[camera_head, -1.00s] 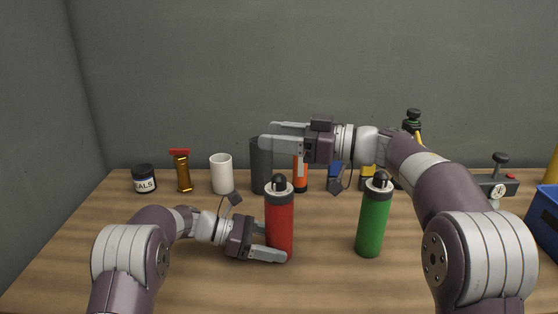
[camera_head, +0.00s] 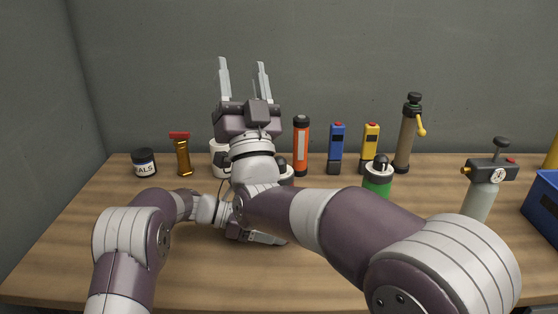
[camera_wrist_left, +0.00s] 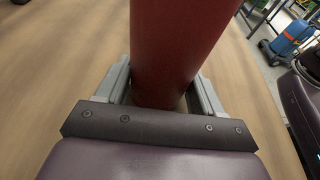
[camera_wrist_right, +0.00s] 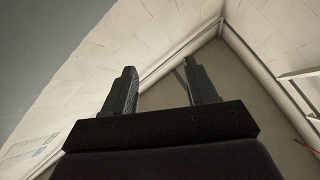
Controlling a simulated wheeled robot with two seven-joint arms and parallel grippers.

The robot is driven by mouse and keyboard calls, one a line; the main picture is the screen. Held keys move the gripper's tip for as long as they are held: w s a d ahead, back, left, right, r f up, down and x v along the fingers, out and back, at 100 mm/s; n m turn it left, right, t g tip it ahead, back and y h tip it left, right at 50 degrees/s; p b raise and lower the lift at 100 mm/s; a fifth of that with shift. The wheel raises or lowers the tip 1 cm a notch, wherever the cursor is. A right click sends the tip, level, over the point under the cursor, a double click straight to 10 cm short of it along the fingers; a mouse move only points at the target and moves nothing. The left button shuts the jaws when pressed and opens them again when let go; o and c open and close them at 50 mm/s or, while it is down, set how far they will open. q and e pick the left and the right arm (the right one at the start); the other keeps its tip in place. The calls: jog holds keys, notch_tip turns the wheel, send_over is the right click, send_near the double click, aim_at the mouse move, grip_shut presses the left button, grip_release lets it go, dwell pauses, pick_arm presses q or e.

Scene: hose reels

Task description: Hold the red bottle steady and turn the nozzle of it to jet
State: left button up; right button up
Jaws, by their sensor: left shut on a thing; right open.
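The red bottle (camera_wrist_left: 165,45) stands between the fingers of my left gripper in the left wrist view, which are shut on its body. In the head view my right arm hides nearly all of the bottle; only its dark and grey top (camera_head: 285,170) shows, so the nozzle's setting cannot be read. My left gripper (camera_head: 265,237) is low over the table there, partly hidden. My right gripper (camera_head: 242,68) is open and empty, fingers pointing up, high above the table's back left.
A green bottle (camera_head: 377,187) stands right of the red one, partly behind my right arm. A blue bin (camera_head: 543,210) is at right.

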notch_tip(320, 180, down, 8)
jog(key=s+d+f+m+g+h, duration=0.1)
jog(key=s+m+g+h, duration=0.2)
jog(key=h, duration=0.6)
jog(key=n+g+h, duration=0.1)
jog(key=g+h, duration=0.1)
jog(key=g, duration=0.4)
send_near(279, 159)
jog(key=x, duration=0.9)
jog(key=shift+w+f, duration=0.3)
jog(key=shift+f, duration=0.05)
jog(key=shift+w+d, duration=0.1)
jog(key=shift+w, duration=0.1)
jog(key=c, duration=1)
